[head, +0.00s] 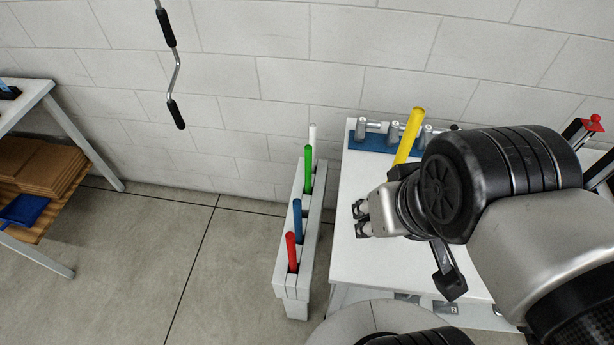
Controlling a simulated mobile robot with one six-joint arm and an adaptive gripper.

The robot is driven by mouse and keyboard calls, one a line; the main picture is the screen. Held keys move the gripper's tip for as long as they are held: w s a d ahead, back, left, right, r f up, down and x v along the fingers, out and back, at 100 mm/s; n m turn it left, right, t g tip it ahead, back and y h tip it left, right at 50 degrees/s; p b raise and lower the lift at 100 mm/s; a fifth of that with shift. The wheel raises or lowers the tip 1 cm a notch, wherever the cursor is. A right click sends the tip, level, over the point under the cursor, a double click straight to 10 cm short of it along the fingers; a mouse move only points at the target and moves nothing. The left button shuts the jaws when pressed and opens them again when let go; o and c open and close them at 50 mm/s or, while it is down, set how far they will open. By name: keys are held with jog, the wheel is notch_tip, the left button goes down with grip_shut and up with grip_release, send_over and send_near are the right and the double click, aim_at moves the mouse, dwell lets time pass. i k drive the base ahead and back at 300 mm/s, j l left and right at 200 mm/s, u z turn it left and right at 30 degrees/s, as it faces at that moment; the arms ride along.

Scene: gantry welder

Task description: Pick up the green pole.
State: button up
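The green pole (308,169) stands upright in a narrow light-grey rack (283,248) left of the white table. In the same rack a white pole (313,135) stands behind it, and a blue pole (297,219) and a red pole (291,252) stand in front of it. My gripper (359,219) is over the white table, to the right of the rack and apart from the green pole. Its fingers point left with a gap between them, and I see nothing in the gap. The lower end of the green pole is hidden in the rack.
The white table (348,270) holds a blue base with metal fittings (373,142). A yellow pole (408,135) shows behind my wrist, its lower end hidden. A crank handle (174,75) hangs at upper left. A shelf table (40,90) stands at left; floor between is clear.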

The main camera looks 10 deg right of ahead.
aim_at(308, 148)
jog(key=z, duration=1.3)
jog(key=u, duration=1.45)
jog(key=i+j+z, duration=0.1)
jog(key=j, duration=0.25)
jog(key=i+j+z, duration=0.1)
jog(key=j, duration=0.25)
jog(key=i+j+z, duration=0.1)
jog(key=j, duration=0.25)
jog(key=i, duration=0.1)
